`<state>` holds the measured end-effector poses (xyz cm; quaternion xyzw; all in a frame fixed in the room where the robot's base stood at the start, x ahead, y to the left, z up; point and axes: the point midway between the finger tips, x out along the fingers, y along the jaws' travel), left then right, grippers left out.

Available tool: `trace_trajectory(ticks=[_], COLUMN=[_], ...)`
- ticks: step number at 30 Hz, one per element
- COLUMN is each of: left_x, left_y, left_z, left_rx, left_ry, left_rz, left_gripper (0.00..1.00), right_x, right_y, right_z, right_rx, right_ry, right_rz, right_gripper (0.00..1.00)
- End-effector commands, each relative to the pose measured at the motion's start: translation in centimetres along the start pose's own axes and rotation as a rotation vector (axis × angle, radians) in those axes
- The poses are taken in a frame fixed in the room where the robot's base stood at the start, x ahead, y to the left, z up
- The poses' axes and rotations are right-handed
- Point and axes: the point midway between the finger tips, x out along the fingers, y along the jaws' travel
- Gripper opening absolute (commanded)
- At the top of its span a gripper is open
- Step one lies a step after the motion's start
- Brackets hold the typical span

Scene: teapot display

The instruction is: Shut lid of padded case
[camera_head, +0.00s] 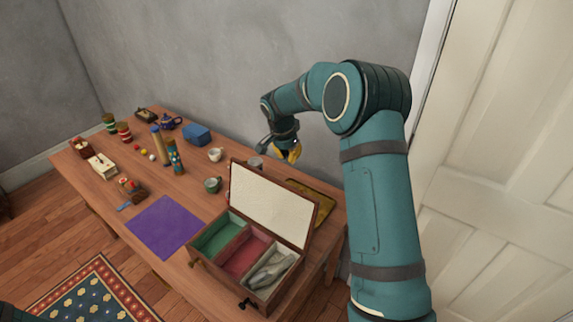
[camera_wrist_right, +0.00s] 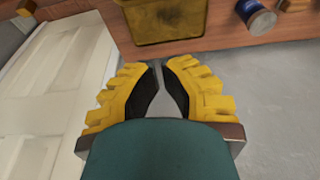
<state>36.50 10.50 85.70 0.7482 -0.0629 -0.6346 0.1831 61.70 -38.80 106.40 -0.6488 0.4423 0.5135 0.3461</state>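The padded case (camera_head: 232,272) stands at the table's near right edge, with green, red and pale compartments. Its lid (camera_head: 268,203) is raised, with a cream padded lining and a brown frame. Grey cloth-like items lie in the pale right compartment. My right gripper (camera_head: 292,152) is beyond the lid, near the wall, apart from it. In the right wrist view its yellow fingers (camera_wrist_right: 160,66) nearly meet at the tips, with only a thin gap and nothing held. The case does not show clearly there. My left gripper is out of view.
A yellow tray (camera_head: 322,199) lies behind the lid; it also shows in the wrist view (camera_wrist_right: 165,24). A grey cup (camera_head: 254,163), green mug (camera_head: 212,185) and white mug (camera_head: 215,154) stand left of it. A purple mat (camera_head: 163,227) lies left of the case. A wall stands behind.

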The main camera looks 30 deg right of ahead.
Motion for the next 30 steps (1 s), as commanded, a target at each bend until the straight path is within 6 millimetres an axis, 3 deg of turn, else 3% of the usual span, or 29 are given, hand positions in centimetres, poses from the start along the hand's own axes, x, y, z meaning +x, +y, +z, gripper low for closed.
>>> trace_trajectory(ticks=[17,18,21,30], left_x=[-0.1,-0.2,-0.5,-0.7], left_y=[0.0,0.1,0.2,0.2], left_z=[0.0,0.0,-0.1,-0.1], left_rx=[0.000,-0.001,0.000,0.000], left_ry=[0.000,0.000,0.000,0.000], left_rz=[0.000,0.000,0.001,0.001], left_gripper=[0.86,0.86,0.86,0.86], right_x=[10.2,9.0,8.1,7.2], right_y=[0.1,-0.1,0.0,0.0], right_z=[0.1,0.8,1.9,3.2], right_rx=[-0.001,-0.004,-0.003,-0.001], right_ry=[-0.003,-0.002,-0.001,-0.001], right_rz=[0.003,-0.002,-0.001,0.000], right_gripper=[0.00,0.00,0.00,0.00])
